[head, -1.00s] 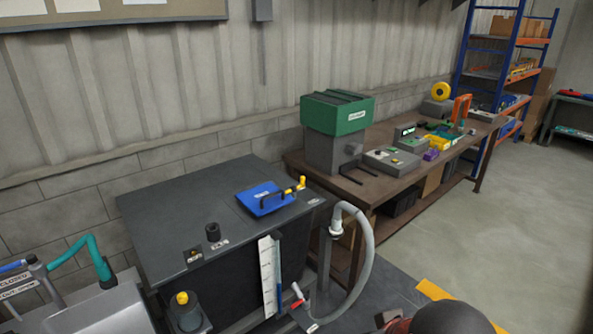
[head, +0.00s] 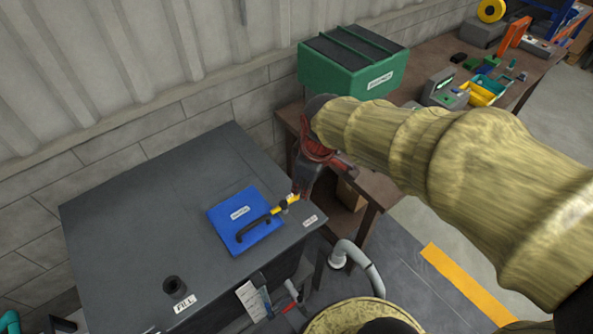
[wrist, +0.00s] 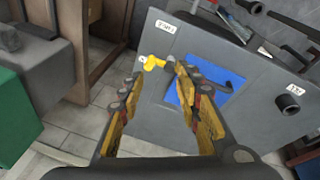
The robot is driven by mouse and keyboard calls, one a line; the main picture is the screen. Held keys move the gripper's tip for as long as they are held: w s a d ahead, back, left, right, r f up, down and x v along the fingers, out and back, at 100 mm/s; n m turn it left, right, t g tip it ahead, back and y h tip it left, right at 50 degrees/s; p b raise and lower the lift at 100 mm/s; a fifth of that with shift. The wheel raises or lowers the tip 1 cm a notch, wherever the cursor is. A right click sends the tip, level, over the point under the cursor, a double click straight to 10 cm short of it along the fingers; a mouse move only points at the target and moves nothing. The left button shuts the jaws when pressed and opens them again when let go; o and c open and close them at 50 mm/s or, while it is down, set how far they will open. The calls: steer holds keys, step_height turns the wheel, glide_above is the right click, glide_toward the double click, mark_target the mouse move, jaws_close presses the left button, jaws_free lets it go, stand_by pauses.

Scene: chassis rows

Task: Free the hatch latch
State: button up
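The hatch is a blue square lid (head: 228,222) with a black bar handle (head: 252,233) on top of the dark grey cabinet. The yellow hatch latch (head: 284,205) lies at the lid's right edge, by a dark pivot. My gripper (head: 304,192) points down close beside the latch's outer end. In the wrist view, my gripper (wrist: 157,78) is open, fingers spread and nothing between the pads. The latch (wrist: 153,63) shows just beyond the fingertips, between them in the picture. Whether a finger touches it I cannot tell. The blue lid also shows (wrist: 186,97), partly behind the right finger.
The cabinet top (head: 130,225) carries a black filler neck (head: 174,287) at the front. A grey hose (head: 362,262) curves beside the cabinet's right side.

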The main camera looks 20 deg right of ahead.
steer(key=w+f+n+g+p, duration=0.1)
steer(key=w+f+n+p, duration=0.1)
steer(key=n+p, duration=0.1)
steer(key=w+f+n+g+p, duration=0.1)
steer(key=w+n+p, duration=0.2)
steer(key=p, duration=0.3)
steer(key=w+f+n+p, duration=0.2)
steer(key=w+n+p, duration=0.1)
steer(key=p, duration=0.1)
steer(key=shift+w+d+f+g+p, duration=0.2)
steer(key=shift+f+g+p, duration=0.1)
steer(key=shift+g+p, duration=0.1)
step_height(320, 180, down, 2)
steer(key=shift+f+n+p, duration=0.1)
steer(key=shift+n+p, duration=0.25)
steer(key=shift+n, duration=0.05)
steer(key=shift+f, duration=3.5)
steer(key=c, duration=0.3)
jaws_close()
